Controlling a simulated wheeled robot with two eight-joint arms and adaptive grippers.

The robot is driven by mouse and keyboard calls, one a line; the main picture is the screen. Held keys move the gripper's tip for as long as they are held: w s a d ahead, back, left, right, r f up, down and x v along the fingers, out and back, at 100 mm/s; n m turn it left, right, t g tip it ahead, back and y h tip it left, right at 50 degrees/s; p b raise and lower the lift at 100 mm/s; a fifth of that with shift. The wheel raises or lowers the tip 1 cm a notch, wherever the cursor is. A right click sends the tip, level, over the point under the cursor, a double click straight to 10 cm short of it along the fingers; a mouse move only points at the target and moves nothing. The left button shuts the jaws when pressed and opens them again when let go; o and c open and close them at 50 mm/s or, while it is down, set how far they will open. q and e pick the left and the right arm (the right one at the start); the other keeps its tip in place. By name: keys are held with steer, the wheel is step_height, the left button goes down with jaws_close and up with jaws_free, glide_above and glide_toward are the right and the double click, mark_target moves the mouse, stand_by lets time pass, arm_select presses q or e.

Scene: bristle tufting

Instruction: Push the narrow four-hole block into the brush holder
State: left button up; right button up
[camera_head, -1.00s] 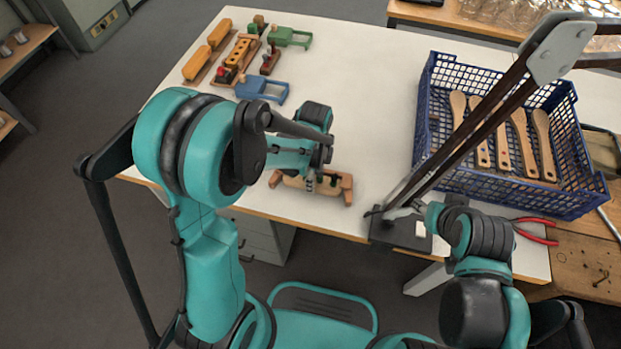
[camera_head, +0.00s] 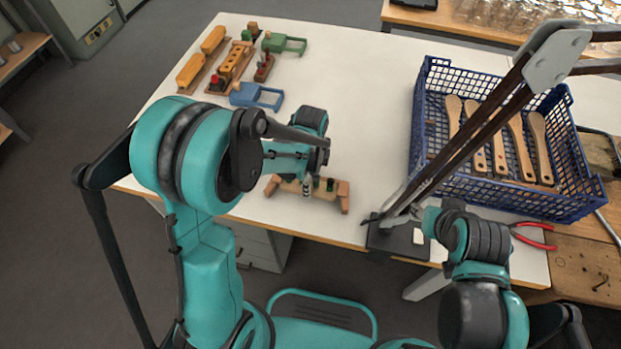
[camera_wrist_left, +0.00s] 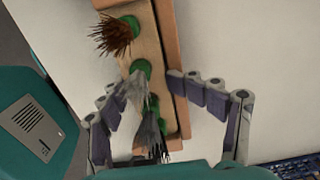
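A wooden brush holder (camera_head: 341,199) lies near the front table edge in the head view; in the left wrist view it is an orange-brown frame (camera_wrist_left: 168,22). A narrow pale block (camera_wrist_left: 147,38) with green-rimmed holes lies along the frame; how deep it sits is unclear. A brown bristle tuft (camera_wrist_left: 115,36) and dark grey tufts (camera_wrist_left: 152,134) stand out of holes. My left gripper (camera_wrist_left: 140,85) is open, its fingers on either side of the block's near part; contact is unclear. In the head view, my right gripper is by the black base, its fingers not distinguishable.
A blue crate (camera_head: 425,120) with several wooden brush bodies stands right. Red pliers (camera_head: 535,240) lie at right. Yellow, green and blue parts (camera_head: 256,95) lie back left. The table's middle is clear.

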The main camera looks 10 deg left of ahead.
arm_select(q)
steer(key=shift+s, duration=0.1)
step_height(320, 180, up, 12)
stand_by(0.5)
stand_by(0.5)
